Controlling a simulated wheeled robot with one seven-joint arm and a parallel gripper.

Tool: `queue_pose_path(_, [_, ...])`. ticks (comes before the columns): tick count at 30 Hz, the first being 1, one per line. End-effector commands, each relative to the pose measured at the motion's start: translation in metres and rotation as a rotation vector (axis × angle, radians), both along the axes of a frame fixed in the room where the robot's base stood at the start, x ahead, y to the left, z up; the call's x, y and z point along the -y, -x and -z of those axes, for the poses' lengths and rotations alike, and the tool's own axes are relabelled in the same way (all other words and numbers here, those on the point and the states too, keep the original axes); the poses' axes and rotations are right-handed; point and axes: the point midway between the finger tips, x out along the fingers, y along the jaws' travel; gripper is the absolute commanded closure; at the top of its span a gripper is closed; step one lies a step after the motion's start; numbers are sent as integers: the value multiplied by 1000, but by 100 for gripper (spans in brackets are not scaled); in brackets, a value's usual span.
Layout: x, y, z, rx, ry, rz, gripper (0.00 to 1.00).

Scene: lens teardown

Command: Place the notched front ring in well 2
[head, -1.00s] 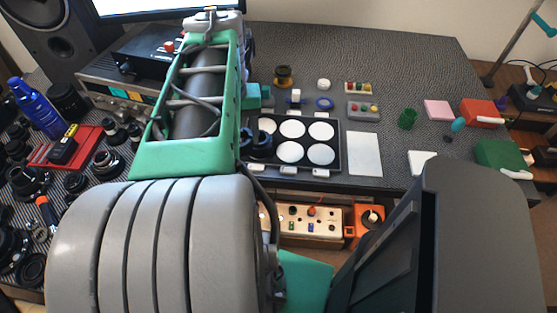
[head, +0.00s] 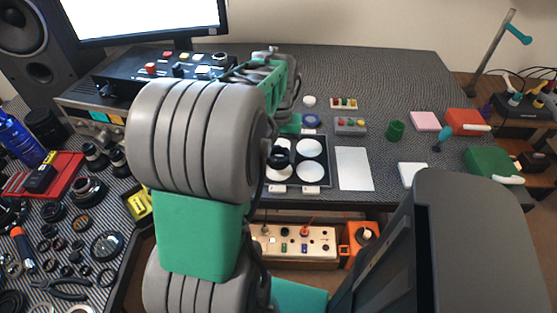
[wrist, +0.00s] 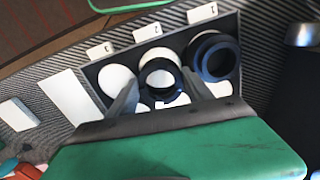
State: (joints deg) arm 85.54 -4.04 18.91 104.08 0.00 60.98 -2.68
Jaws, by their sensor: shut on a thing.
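My gripper (wrist: 160,93) is shut on the notched front ring (wrist: 160,66), a black ring, and holds it between its two fingers. In the wrist view the ring lies over well 2, beside the label 2 (wrist: 148,31), with the white well floor showing through it. Its height above the floor is hard to tell. In the head view a black ring shape (head: 278,157) shows over the tray (head: 327,160), while my arm hides most of the gripper. A dark lens barrel (wrist: 213,56) stands in well 1.
Well 3 (wrist: 117,82) is empty and white. A white sheet (head: 354,168) lies right of the tray. Loose lens parts and tools crowd the left.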

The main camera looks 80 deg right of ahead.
Motion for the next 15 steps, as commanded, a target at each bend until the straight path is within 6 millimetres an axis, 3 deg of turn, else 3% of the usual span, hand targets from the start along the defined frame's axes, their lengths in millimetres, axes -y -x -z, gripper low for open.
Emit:
queue_pose_path(6, [4,0,33,0,-3,0,100])
queue_pose_path(15, [4,0,38,0,-1,0,100])
